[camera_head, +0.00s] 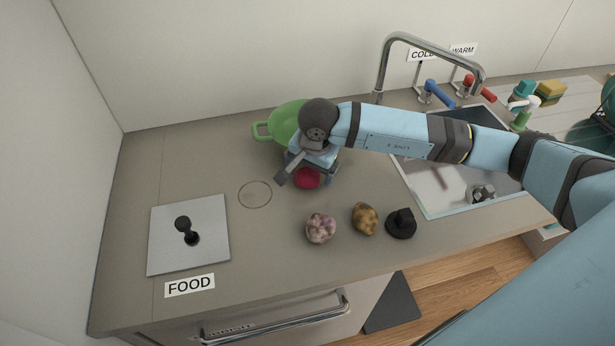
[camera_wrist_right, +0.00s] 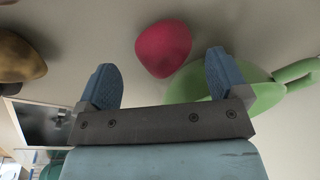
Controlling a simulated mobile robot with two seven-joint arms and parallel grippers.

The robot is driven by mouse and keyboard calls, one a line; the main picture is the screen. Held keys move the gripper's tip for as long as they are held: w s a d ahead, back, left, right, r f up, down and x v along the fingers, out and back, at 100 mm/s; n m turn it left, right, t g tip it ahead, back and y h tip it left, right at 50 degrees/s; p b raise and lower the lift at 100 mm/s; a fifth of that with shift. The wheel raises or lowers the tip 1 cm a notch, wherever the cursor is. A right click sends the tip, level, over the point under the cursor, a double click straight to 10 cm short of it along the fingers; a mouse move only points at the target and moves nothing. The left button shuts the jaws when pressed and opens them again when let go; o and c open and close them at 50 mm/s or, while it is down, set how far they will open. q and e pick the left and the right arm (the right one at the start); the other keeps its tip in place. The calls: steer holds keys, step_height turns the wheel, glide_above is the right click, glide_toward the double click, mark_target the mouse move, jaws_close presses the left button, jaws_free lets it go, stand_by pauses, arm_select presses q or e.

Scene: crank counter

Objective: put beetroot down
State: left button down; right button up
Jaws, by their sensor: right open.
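The red beetroot (camera_head: 307,178) is on the counter, just in front of the green colander-like bowl. My right gripper (camera_head: 303,168) is over it with its fingers spread. In the right wrist view the beetroot (camera_wrist_right: 163,48) shows just beyond and between the two open fingertips (camera_wrist_right: 163,68), with a gap on both sides, so it is not gripped. The beetroot's underside is hidden, so its contact with the counter is not plain. My left gripper is not in view.
A pinkish lumpy vegetable (camera_head: 320,228), a brown potato-like one (camera_head: 364,218) and a black knobbed piece (camera_head: 401,224) stand in front. The green bowl (camera_head: 284,122) is behind. A FOOD plate (camera_head: 160,240) is left; the sink (camera_head: 440,195) is right. A marked circle (camera_head: 255,194) is empty.

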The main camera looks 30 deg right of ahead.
mark_target(309, 173)
steer(key=f, duration=0.2)
steer(key=w+f, duration=0.1)
steer(key=f, duration=0.1)
steer(key=shift+r, duration=0.1)
steer(key=c, duration=1.1)
